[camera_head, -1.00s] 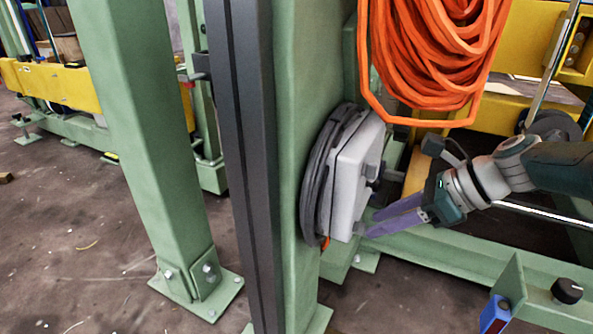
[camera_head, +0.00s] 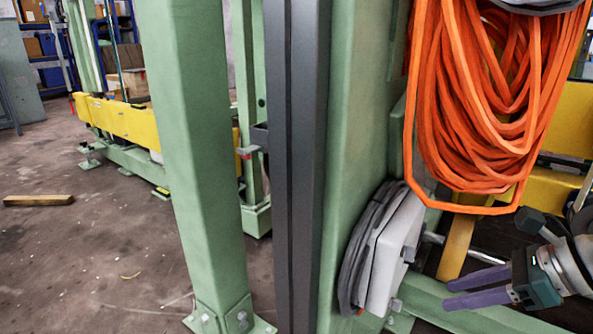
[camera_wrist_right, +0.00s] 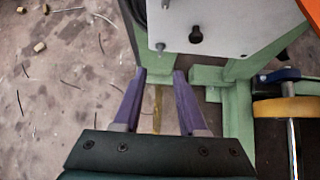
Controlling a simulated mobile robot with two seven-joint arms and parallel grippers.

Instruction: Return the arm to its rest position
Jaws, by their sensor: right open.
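My right gripper (camera_head: 478,288) comes in from the lower right in the head view, its two purple fingers pointing left. The fingers are apart and nothing is between them. The right wrist view also shows the open fingers (camera_wrist_right: 160,100). In the head view their tips are to the right of a white-grey box (camera_head: 396,255) with a black cable coiled around it, fixed to a green post. A gap shows between the tips and the box. My left gripper is in neither view.
A thick orange cable coil (camera_head: 480,110) hangs above my right gripper. Green posts (camera_head: 198,150) and a dark rail (camera_head: 296,160) stand to the left. A green beam (camera_head: 450,312) runs below the gripper. Open floor (camera_head: 90,250) lies at the far left.

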